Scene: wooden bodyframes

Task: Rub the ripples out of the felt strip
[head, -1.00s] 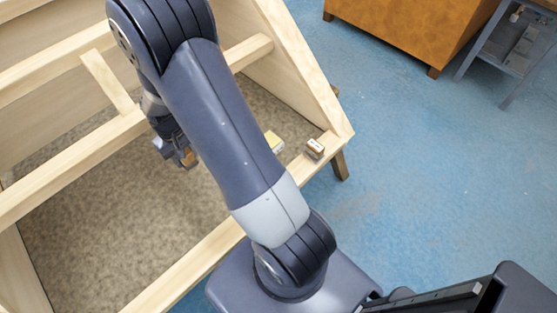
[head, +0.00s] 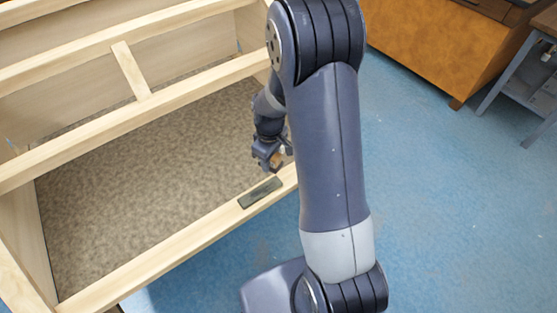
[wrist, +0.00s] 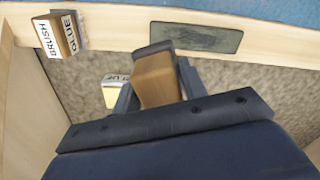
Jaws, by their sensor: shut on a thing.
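The felt strip (head: 261,193) is a short dark grey-green strip lying flat along the top of the pale front rail. In the wrist view the felt strip (wrist: 195,37) shows faint mottled marks; I cannot make out clear ripples. My gripper (head: 272,158) is shut on a tan-brown block with a dark end.
A block labelled GLUE BRUSH (wrist: 58,35) sits on the rail left of the strip in the wrist view. Another labelled block (wrist: 115,92) lies lower, partly behind the gripper. The wooden bodyframe (head: 150,253) has cross rails. Blue floor lies beyond the front rail.

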